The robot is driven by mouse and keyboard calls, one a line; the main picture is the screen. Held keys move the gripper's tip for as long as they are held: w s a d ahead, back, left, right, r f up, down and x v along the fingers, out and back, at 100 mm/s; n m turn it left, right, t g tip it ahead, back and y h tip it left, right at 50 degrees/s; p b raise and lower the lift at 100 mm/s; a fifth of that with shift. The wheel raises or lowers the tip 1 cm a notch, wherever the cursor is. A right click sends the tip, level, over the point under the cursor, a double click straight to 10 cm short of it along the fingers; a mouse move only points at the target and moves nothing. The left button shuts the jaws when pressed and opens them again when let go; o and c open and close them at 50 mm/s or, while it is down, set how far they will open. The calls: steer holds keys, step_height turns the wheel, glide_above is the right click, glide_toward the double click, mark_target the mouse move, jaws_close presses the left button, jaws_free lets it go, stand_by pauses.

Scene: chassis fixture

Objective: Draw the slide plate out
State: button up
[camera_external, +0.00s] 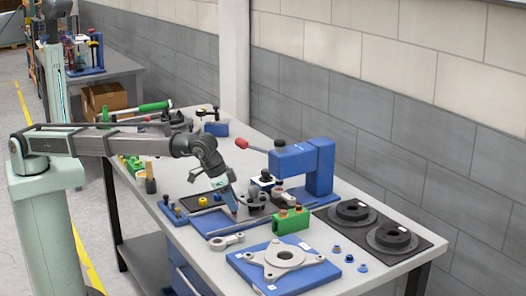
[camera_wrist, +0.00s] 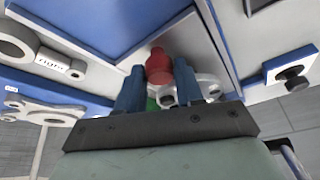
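A red knob (camera_wrist: 158,66) stands by the frame's edge. My gripper (camera_external: 235,208) points down at this edge, with its blue fingers (camera_wrist: 159,68) on either side of the knob. The fingers are apart, with the knob filling most of the gap. Whether they press on it I cannot tell. In the external view the fingers largely hide the knob.
A grey link (camera_external: 227,241) marked "right" lies beside the frame. A blue plate with a grey flange (camera_external: 284,256) is in front. A green block (camera_external: 291,220) and a blue press (camera_external: 305,165) with a red-tipped lever stand to the right. Black discs (camera_external: 392,237) lie on a dark mat.

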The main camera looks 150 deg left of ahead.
jaws_close()
steer(key=d, duration=0.9)
steer(key=shift+d, duration=0.3)
steer(key=shift+o, duration=0.7)
jaws_free()
steer(key=shift+d, duration=0.1)
steer(key=o, duration=0.3)
steer(key=v, duration=1.3)
steer(key=shift+r, duration=0.35)
